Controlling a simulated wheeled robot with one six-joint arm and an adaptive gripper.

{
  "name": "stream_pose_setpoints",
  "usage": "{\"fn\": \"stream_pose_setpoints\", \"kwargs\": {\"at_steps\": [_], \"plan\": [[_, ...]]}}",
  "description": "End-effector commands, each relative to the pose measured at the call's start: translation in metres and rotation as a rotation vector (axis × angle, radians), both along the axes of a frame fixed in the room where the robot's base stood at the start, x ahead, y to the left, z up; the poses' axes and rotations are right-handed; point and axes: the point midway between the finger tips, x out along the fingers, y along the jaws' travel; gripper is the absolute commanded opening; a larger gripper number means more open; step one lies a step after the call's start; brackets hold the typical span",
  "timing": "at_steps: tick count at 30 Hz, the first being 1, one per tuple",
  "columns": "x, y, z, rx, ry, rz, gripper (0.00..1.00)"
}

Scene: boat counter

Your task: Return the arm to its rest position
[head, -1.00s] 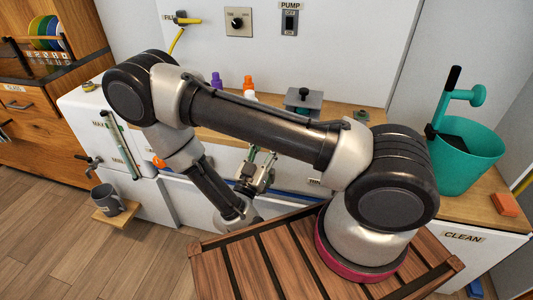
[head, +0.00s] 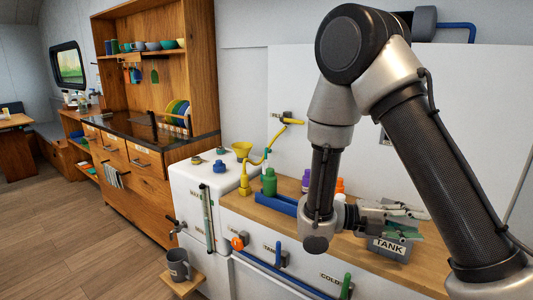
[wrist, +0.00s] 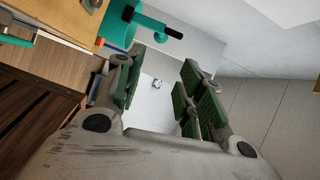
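My arm crosses the right half of the head view, with its elbow high and its forearm hanging down.
A grey mug (head: 178,265) stands on a small shelf at lower left. The floor at left is clear.

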Motion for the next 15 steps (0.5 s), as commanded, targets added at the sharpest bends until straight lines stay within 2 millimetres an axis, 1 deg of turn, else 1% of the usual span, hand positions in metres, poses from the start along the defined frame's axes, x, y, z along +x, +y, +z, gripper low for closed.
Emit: {"fn": "stream_pose_setpoints", "kwargs": {"at_steps": [1,3,5,6,8,9,11,12,14,15], "plan": [[-0.011,-0.011,0.012,0.063,-0.162,-0.089,0.38],[-0.027,-0.022,0.023,0.134,-0.391,-0.224,0.38],[-0.04,-0.029,0.031,0.184,-0.585,-0.349,0.38],[-0.049,-0.032,0.036,0.211,-0.712,-0.436,0.38],[-0.061,-0.036,0.042,0.246,-0.904,-0.574,0.38],[-0.069,-0.037,0.045,0.264,-1.028,-0.67,0.38],[-0.079,-0.038,0.051,0.285,-1.212,-0.822,0.38],[-0.085,-0.037,0.055,0.293,-1.332,-0.929,0.38],[-0.093,-0.035,0.061,0.299,-1.505,-1.096,0.38],[-0.097,-0.034,0.066,0.3,-1.616,-1.212,0.38]]}}
